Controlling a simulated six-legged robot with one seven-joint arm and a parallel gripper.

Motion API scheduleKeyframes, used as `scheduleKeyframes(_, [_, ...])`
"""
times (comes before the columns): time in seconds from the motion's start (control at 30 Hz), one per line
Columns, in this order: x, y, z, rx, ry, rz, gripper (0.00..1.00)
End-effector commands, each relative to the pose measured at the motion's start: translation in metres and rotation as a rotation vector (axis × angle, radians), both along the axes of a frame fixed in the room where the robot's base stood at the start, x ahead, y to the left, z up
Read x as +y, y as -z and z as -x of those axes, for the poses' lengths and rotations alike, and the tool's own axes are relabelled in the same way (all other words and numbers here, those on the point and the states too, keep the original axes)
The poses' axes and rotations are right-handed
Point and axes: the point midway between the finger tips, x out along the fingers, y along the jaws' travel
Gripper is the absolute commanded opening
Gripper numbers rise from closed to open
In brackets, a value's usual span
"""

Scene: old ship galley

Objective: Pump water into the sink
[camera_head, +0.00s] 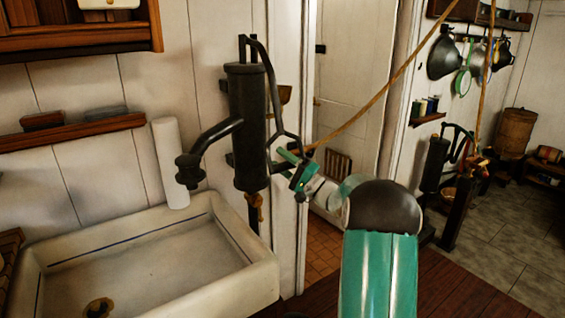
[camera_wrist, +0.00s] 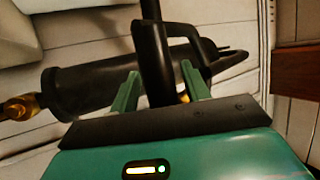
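The black hand pump (camera_head: 248,125) stands upright behind the sink's right end, its curved spout (camera_head: 205,140) pointing down over the basin. The pale sink (camera_head: 262,278) has a brass drain and no visible water. The pump's black lever (camera_head: 275,100) runs from the top down the right side. My gripper (camera_head: 292,165) is at the lever's lower end. In the wrist view, my green fingers (camera_wrist: 160,82) stand on either side of the black lever bar (camera_wrist: 152,45), with a small gap by the right finger. The pump body (camera_wrist: 90,88) lies sideways behind them. Contact with the lever is unclear.
A doorway opens behind my gripper. A rope (camera_head: 375,100) crosses above my arm. A second pump (camera_head: 433,165) and hanging pans (camera_head: 445,55) are at the right. Floor is open at the lower right.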

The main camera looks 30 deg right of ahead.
Motion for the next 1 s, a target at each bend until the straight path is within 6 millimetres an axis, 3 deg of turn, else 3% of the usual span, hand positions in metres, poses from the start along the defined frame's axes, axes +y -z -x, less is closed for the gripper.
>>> scheduleKeyframes(0.27, [-0.008, 0.008, 0.014, 0.002, 0.001, 0.0, 0.47])
scheduleKeyframes(0.7, [-0.045, 0.047, 0.089, 0.001, 0.003, -0.001, 0.47])
scheduleKeyframes(1.0, [-0.056, 0.058, 0.112, -0.001, 0.0, 0.0, 0.47])
